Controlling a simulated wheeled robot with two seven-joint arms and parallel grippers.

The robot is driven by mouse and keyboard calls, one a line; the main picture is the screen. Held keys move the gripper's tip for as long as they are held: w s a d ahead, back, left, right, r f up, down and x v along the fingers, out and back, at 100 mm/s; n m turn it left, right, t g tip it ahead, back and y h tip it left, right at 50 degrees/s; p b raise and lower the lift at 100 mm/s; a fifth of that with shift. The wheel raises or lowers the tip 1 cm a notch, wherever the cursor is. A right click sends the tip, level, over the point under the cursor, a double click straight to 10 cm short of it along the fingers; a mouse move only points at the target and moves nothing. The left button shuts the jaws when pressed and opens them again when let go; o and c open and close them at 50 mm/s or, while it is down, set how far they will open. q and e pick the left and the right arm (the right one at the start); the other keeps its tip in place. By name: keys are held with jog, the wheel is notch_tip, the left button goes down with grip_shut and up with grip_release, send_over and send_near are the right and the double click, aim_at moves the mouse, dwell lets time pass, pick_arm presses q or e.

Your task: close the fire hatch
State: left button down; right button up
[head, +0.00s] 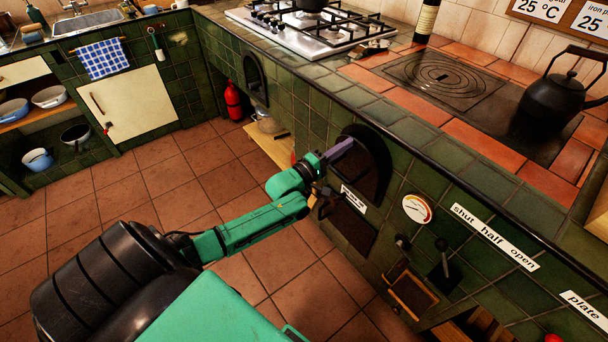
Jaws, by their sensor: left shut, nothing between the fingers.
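The fire hatch (376,170) is a dark arched shape in the green tiled front of the hearth, right of centre. It is too dark to tell how far its door stands from the frame. My left gripper (342,149) is shut and empty. Its fingers overlap the upper left part of the arch in the picture; whether they touch it I cannot tell. My left wrist and forearm hide part of the area to the left of the hatch. My right gripper is not in view.
A white label (353,198) and a dark lower panel (350,226) sit below the arch. A round gauge (417,208) and a lever (443,256) are to the right. A kettle (556,100) stands on the hearth top. A red extinguisher (233,101) stands behind. The tiled floor is clear on the left.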

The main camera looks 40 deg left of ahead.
pick_arm(q)
jog(key=w, duration=0.2)
jog(key=w+d+p, duration=0.1)
jog(key=shift+w+r+g, duration=0.1)
jog(key=shift+r+g, duration=0.2)
jog(key=shift+r, duration=0.3)
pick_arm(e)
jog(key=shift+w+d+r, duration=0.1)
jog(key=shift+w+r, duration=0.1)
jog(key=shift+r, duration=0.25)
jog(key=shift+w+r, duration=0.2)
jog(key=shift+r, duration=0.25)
pick_arm(q)
jog(key=shift+r, duration=0.2)
